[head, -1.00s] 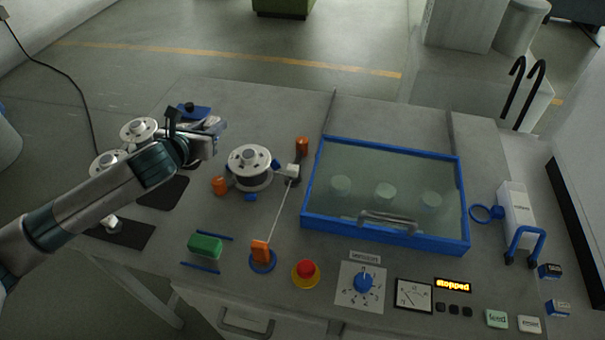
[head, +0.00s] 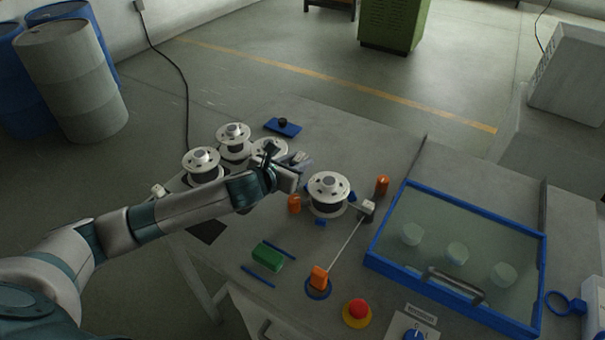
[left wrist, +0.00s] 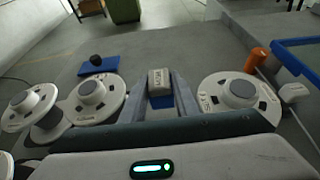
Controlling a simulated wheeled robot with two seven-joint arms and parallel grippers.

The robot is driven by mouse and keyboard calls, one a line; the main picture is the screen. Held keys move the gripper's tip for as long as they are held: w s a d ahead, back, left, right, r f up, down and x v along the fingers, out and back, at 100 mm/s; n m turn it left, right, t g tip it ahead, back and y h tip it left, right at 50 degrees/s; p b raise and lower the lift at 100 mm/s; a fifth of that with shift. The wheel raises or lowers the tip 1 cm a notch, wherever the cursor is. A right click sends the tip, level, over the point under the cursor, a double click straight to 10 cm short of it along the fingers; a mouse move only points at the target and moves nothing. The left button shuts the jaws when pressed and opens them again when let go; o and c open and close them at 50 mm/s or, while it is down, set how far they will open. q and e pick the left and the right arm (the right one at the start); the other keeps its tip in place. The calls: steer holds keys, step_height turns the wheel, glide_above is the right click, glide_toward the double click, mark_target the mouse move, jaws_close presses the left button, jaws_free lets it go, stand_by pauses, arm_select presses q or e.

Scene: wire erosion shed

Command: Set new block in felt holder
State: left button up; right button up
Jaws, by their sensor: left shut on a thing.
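My left gripper (head: 300,166) is in the head view, above the table just left of and behind the single wire spool (head: 328,194). In the left wrist view its fingers (left wrist: 160,85) are shut on a small light-grey block (left wrist: 160,78) with dark lettering. A blue patch shows just below the block; I cannot tell whether it belongs to it. A small pale piece in a dark mount (head: 367,207) stands right of the spool with the wire at it; it may be the felt holder, but I cannot tell. It also shows in the left wrist view (left wrist: 294,91). My right gripper is out of view.
Several spools (head: 201,162) stand at the left, near a blue plate with a dark knob (head: 289,130). Orange posts (head: 382,186) flank the single spool. A green block (head: 268,256) lies between blue rails. A blue-framed glass lid (head: 455,254) fills the right.

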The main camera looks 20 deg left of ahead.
arm_select(q)
steer(key=shift+f, duration=0.65)
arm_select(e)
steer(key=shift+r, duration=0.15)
arm_select(q)
steer(key=shift+f, duration=0.1)
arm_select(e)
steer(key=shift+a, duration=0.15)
arm_select(q)
steer(key=shift+f, duration=0.35)
steer(key=shift+f+p, duration=0.45)
steer(key=shift+f, duration=1)
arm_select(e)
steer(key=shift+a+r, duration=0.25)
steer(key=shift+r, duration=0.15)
arm_select(q)
steer(key=shift+f, duration=0.1)
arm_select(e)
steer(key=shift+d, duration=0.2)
arm_select(q)
steer(key=o, duration=1.1)
steer(key=shift+f, duration=0.1)
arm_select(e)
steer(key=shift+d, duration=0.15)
